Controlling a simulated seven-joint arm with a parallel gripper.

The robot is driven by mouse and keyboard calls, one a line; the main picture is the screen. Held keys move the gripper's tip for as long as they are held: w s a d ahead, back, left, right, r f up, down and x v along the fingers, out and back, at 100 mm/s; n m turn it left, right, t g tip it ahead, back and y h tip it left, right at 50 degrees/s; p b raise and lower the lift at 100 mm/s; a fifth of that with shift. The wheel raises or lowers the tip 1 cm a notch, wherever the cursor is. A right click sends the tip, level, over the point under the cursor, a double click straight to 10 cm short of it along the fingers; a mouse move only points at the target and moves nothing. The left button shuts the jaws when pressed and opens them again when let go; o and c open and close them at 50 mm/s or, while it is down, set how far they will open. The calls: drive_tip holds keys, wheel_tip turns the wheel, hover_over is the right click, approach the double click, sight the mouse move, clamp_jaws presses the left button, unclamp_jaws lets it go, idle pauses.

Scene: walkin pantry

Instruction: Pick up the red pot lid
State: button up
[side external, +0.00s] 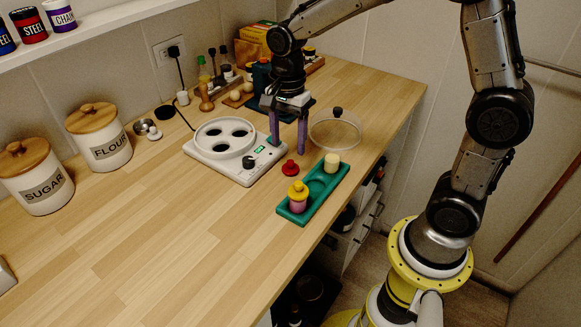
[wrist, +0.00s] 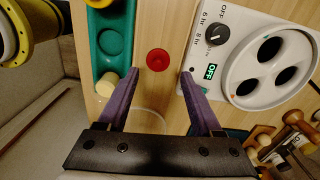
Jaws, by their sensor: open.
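The small red pot lid (side external: 290,168), with a knob on top, lies on the wooden counter between the white appliance and the teal tray (side external: 318,192). In the wrist view the red lid (wrist: 158,60) sits just beyond my fingertips, roughly centred between them. My gripper (side external: 288,146) points down with its purple fingers apart and nothing between them. It is above the counter, slightly behind the lid in the side view. In the wrist view my gripper (wrist: 161,74) is also open and empty.
The tray holds a pink pot with a yellow lid (side external: 298,190) and a cream piece (side external: 332,162). The white appliance (side external: 235,150) with round wells stands close on the left. A clear dome (side external: 335,130) with a dark knob is behind right.

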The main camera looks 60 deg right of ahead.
sight(291, 161)
drive_tip(key=shift+s+d+f, duration=0.1)
drive_tip(key=shift+d+f, duration=0.05)
drive_tip(key=shift+f, duration=1.4)
drive_tip(key=shift+s+d+f, duration=0.1)
drive_tip(key=shift+d+f, duration=0.05)
drive_tip(key=shift+f, duration=1.35)
clamp_jaws()
drive_tip(key=shift+r, duration=0.15)
